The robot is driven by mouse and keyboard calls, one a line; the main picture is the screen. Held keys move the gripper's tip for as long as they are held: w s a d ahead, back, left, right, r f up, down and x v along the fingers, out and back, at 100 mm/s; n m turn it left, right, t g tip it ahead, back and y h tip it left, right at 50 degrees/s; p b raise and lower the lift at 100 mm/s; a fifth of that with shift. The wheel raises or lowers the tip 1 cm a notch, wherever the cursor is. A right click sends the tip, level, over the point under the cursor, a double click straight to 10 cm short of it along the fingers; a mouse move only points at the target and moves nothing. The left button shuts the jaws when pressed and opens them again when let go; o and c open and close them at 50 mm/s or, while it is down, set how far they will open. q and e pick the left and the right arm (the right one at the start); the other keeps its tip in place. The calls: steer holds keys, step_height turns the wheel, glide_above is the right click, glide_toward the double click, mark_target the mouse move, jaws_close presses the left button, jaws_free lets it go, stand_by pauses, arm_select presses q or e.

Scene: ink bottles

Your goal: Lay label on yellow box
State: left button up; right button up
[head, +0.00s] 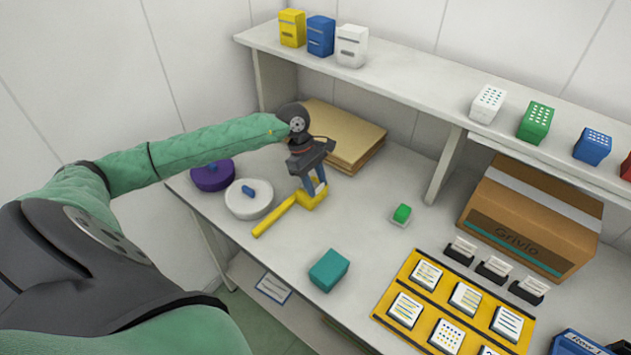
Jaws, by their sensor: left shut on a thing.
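A yellow box (292,29) stands upright on the raised shelf at the top left, beside a blue box and a white box. Several white labels with printed lines or dots, such as one label (427,274), lie in a yellow tray (393,283) at the lower right. My left gripper (316,186) points down over the left part of the table. Whether the tool touches the table is hard to tell. My right gripper is not in view.
A purple round container (212,178) and a white one (248,203) stand left of the gripper. A brown folder stack (345,135) lies behind it. A teal block (329,270), a small green block (402,213) and a cardboard box (531,218) are to the right. The table's middle has free room.

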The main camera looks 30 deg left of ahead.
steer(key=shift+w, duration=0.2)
arm_select(q)
steer(key=shift+f, duration=0.1)
steer(key=o, duration=0.8)
steer(key=shift+o, duration=0.7)
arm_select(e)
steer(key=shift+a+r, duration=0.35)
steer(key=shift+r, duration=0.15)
